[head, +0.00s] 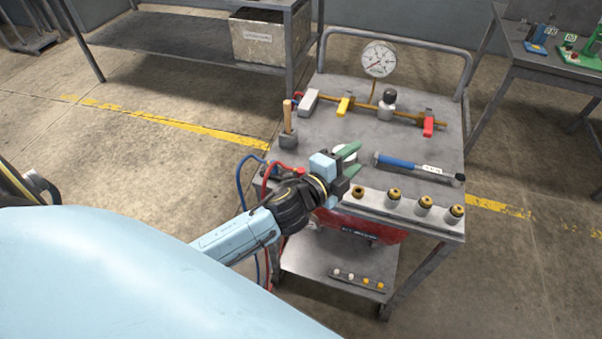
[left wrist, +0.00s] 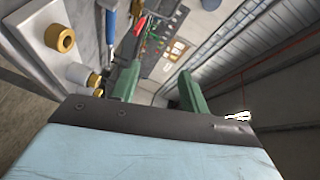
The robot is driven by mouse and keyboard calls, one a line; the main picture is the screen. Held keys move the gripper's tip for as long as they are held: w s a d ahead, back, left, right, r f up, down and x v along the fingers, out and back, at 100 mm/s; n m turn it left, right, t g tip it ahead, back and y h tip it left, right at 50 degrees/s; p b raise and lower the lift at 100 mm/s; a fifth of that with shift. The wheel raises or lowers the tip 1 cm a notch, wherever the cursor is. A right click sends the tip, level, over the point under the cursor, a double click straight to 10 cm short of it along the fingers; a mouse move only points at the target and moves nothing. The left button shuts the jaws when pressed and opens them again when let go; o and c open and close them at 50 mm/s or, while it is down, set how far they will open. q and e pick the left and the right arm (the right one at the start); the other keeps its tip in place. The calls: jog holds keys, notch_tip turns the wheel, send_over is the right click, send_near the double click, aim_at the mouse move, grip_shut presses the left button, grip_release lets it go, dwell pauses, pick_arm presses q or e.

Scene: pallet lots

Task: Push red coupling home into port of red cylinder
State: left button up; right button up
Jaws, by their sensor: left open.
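My left gripper (head: 353,161) reaches over the near left part of the cart top, its green fingers spread with nothing seen between them. The fingers also show apart in the left wrist view (left wrist: 160,70). A red rounded body (head: 385,231) with a dark label shows below the cart's front edge, partly hidden by my arm; I cannot tell whether it is the red cylinder, and no port shows. A red hose (head: 269,180) and a blue hose (head: 239,178) loop left of my gripper.
Several brass-topped fittings (head: 424,206) line the cart's front edge. A blue-handled tool (head: 397,162) lies right of my gripper. Behind stand a brass manifold (head: 360,107), a gauge (head: 379,58) and a wooden-handled mallet (head: 288,126). The lower shelf (head: 318,262) holds small parts.

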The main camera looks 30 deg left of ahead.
pick_arm(q)
jog(key=w+d+r+m+g+h, duration=0.1)
jog(key=d+r+m+h, duration=0.65)
jog(key=m, duration=0.45)
jog(key=s+d+m+g+h, duration=0.35)
jog(key=m+g, duration=0.75)
jog(key=m, duration=0.7)
jog(key=a+f+m+g+y, duration=0.2)
jog(key=a+m+y, duration=0.3)
jog(key=a, duration=0.6)
jog(key=w+a+f+m+g+y, duration=0.1)
jog(key=a+f+m+g+y, duration=0.1)
jog(key=a+m+y, duration=0.3)
jog(key=a+y, duration=0.4)
jog(key=a, duration=0.3)
jog(key=shift+w+g+y, duration=0.3)
jog(key=shift+y, duration=0.1)
jog(key=shift+a, duration=0.1)
